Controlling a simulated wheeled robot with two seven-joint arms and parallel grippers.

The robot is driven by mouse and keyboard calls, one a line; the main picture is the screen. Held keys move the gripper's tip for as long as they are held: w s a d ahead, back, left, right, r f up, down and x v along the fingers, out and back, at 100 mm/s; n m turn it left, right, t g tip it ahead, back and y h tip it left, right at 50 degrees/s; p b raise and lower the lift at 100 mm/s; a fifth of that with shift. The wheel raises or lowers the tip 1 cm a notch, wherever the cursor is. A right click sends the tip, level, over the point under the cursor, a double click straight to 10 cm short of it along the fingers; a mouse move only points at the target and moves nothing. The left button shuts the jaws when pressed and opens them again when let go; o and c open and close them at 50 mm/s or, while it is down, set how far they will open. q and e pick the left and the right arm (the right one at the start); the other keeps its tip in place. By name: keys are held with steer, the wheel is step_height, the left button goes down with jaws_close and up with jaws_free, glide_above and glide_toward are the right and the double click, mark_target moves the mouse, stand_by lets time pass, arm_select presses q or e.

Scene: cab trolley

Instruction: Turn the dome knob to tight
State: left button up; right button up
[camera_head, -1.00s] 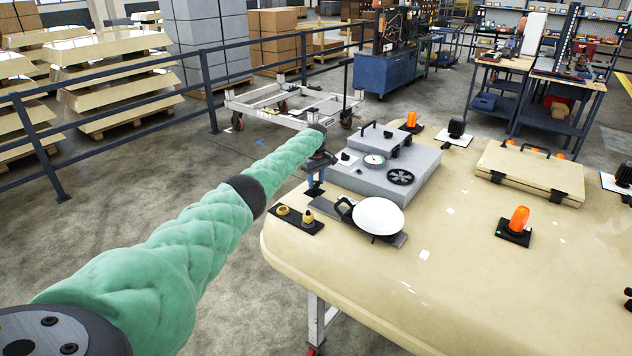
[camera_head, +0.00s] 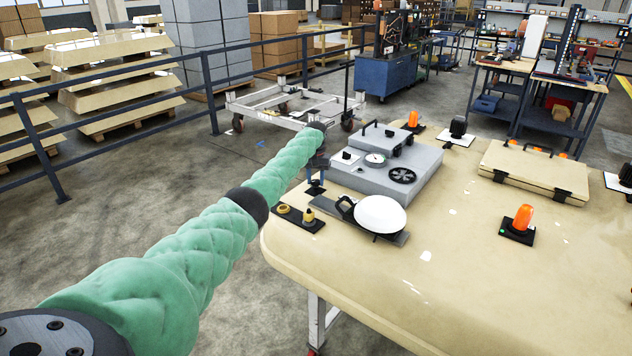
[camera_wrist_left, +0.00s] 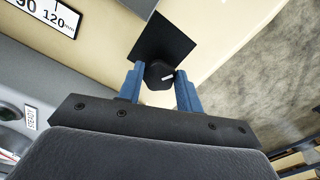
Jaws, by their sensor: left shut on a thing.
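The dome knob, a dark knob (camera_wrist_left: 158,75) with a white pointer mark, stands on a black square plate (camera_wrist_left: 163,38) in the left wrist view. My left gripper (camera_wrist_left: 160,84) has its two blue fingers on either side of the knob and is shut on it. The pointer slants across the knob top; no tight mark is readable. My right gripper is not in view.
Orange lamps (camera_head: 522,218) and a cream case (camera_head: 540,172) stand further right. The front of the cream panel (camera_head: 450,290) is clear.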

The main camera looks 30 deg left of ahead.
arm_select(q)
steer(key=m, duration=0.3)
steer(key=shift+a+r+m+b, duration=0.1)
steer(key=shift+m+b, duration=0.2)
steer(key=shift+b, duration=0.1)
steer(key=m, duration=0.2)
steer(key=shift+a+m+b, duration=0.1)
steer(key=shift+m+b, duration=0.25)
steer(key=shift+m, duration=0.05)
steer(key=shift+w+m, duration=0.1)
steer(key=shift+m, duration=0.3)
steer(key=shift+r+m+b, duration=0.1)
steer(key=shift+m+b, duration=0.25)
steer(key=shift+m, duration=0.85)
steer(key=shift+a+m, duration=0.1)
steer(key=shift+m, duration=0.6)
steer(key=shift+r+m, duration=0.1)
steer(key=shift+m, duration=0.3)
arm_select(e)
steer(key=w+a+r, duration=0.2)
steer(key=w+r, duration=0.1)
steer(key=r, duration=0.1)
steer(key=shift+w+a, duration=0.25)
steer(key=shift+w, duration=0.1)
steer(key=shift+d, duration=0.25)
